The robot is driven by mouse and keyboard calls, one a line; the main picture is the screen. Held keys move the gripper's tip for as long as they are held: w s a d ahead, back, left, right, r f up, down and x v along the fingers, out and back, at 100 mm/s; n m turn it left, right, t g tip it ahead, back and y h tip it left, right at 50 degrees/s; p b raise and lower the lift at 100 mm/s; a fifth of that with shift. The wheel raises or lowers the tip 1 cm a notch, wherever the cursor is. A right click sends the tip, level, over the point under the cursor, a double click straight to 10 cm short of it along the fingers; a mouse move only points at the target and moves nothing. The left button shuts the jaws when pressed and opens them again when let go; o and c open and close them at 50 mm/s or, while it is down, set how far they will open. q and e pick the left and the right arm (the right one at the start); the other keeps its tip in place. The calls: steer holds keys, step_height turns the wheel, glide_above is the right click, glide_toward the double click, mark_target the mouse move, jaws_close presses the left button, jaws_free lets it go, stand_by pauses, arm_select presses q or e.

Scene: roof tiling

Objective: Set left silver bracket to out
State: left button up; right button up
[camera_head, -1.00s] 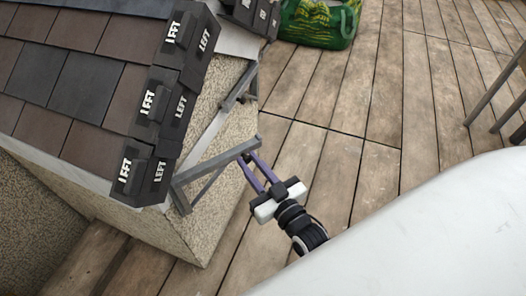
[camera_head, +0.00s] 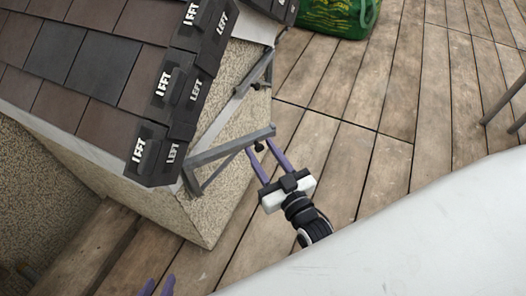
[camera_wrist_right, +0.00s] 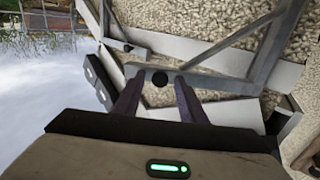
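A silver bracket (camera_head: 232,146) stands out from the stucco wall below the LEFT-marked tiles in the head view, with a diagonal brace under it. A small black knob (camera_head: 259,147) sits near its outer end. My right gripper (camera_head: 263,147) is open, its purple fingers on either side of the knob, apart from it. The right wrist view shows the same knob (camera_wrist_right: 160,78) between the open fingertips. A second silver bracket (camera_head: 256,77) is further along the wall. My left gripper (camera_head: 158,287) shows only two separated purple fingertips at the bottom edge; it looks open and empty.
Brown and dark roof tiles (camera_head: 70,65) cover the slope at left, with several black LEFT-marked pieces along its edge. A green bag (camera_head: 338,14) stands on the wooden deck (camera_head: 385,95). Metal legs (camera_head: 504,108) are at right. The deck between is clear.

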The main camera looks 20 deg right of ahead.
steer(key=s+p, duration=0.1)
steer(key=s, duration=0.9)
steer(key=shift+s+d, duration=0.2)
